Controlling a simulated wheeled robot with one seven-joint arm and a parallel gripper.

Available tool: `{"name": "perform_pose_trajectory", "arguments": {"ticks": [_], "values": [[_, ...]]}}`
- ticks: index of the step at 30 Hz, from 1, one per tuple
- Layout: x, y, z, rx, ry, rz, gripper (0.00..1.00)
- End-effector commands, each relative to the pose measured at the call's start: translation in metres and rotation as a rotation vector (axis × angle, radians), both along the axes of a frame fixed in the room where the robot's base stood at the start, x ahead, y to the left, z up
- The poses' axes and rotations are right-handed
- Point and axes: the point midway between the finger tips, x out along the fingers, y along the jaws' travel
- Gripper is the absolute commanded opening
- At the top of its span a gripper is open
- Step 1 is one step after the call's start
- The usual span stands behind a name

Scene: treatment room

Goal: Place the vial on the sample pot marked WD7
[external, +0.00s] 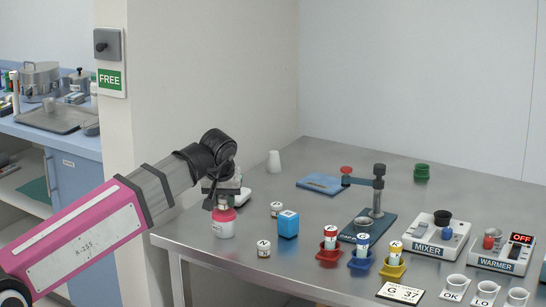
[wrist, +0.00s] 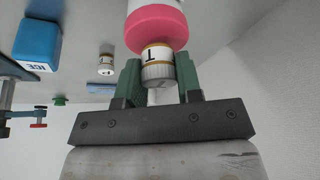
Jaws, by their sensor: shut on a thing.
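My gripper (wrist: 159,72) has its green fingers on both sides of a small vial (wrist: 156,54) and is shut on it. The vial has a ribbed pale cap, gold bands and a white label with one dark mark. Its far end meets the pink lid of a white sample pot (wrist: 155,12) in the wrist view; I cannot tell whether they touch. In the external view my gripper (external: 223,197) is right above this pink-lidded pot (external: 224,229), near the table's left edge. The held vial is mostly hidden there. The marking WD7 cannot be read on the pot.
A blue ICE box (external: 288,224) and two small vials (external: 277,209) (external: 263,248) stand right of the pot. Red, blue and yellow holders (external: 392,271) carry vials further right. A stand (external: 377,200), mixer (external: 438,236), warmer (external: 500,253) and white cups (external: 456,285) fill the right side.

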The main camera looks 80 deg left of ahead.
Motion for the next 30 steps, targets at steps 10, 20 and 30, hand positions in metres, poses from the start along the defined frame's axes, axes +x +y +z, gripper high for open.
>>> {"name": "perform_pose_trajectory", "arguments": {"ticks": [10,20,30], "values": [[0.000,0.000,-0.006,0.001,-0.001,0.000,0.10],[0.000,0.000,-0.009,0.001,-0.001,0.000,0.58],[-0.001,-0.002,0.000,0.001,-0.001,0.000,0.58]]}}
